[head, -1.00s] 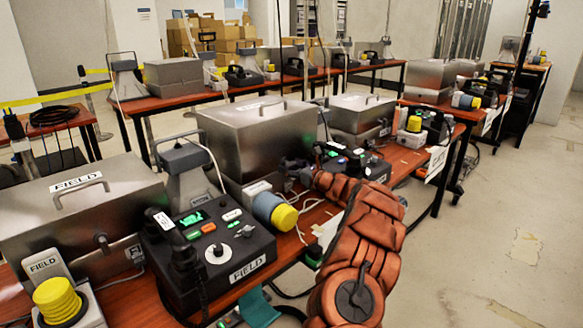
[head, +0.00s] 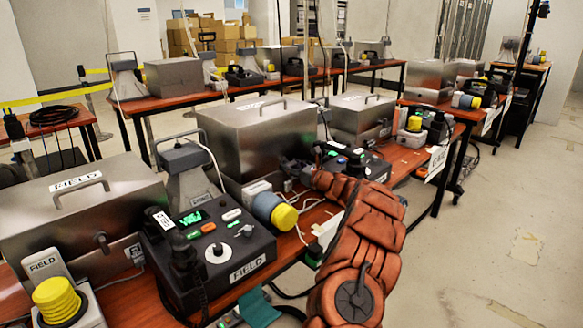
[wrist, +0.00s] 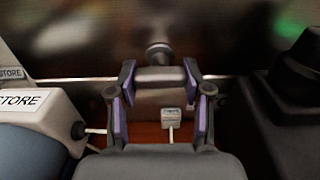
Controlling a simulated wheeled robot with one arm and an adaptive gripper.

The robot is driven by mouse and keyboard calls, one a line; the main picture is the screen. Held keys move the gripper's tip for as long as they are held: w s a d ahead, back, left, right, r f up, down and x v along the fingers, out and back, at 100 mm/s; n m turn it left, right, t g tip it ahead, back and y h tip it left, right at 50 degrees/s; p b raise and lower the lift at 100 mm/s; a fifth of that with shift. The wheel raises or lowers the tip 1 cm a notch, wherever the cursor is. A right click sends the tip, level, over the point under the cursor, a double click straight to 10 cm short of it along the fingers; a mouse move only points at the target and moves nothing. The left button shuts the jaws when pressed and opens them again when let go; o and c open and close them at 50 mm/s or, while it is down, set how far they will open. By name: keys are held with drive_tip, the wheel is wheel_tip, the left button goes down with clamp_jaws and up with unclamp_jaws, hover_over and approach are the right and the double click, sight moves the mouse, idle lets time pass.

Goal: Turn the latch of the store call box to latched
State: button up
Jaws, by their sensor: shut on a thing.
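The store call box is the large brushed-metal box (head: 258,135) with a top handle, left of my arm in the head view. Its metal front face (wrist: 230,45) fills the top of the wrist view. The latch (wrist: 158,54) stands out from that face as a round knob with a dark crossbar. My gripper (wrist: 159,80) has its two purple-padded fingers on either side of the crossbar, shut on it. The bar looks level in the wrist view. In the head view my gripper (head: 298,169) is dark and small at the box front, and the latch is hidden there.
White STORE-labelled units (wrist: 38,108) stand close on the left in the wrist view, and a dark device (wrist: 292,105) on the right. The FIELD phone console (head: 205,250) and yellow-capped blue cylinder (head: 275,211) are nearby on the bench. The floor (head: 480,240) at right is clear.

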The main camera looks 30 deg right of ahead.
drive_tip(key=shift+f, duration=0.1)
drive_tip(key=n+b, duration=0.4)
drive_tip(key=b, duration=0.1)
drive_tip(key=shift+f+n, duration=0.1)
drive_tip(key=shift+n, duration=0.3)
drive_tip(key=n+b, duration=0.3)
drive_tip(key=b, duration=0.1)
drive_tip(key=shift+d+n, duration=0.1)
drive_tip(key=shift+n, duration=0.2)
drive_tip(key=n+b, duration=0.5)
drive_tip(key=shift+d, duration=0.1)
drive_tip(key=n+b, duration=0.3)
drive_tip(key=shift+w, duration=0.1)
drive_tip(key=shift+r+n+b, duration=0.35)
drive_tip(key=shift+n+b, duration=0.15)
drive_tip(key=shift+n, duration=0.1)
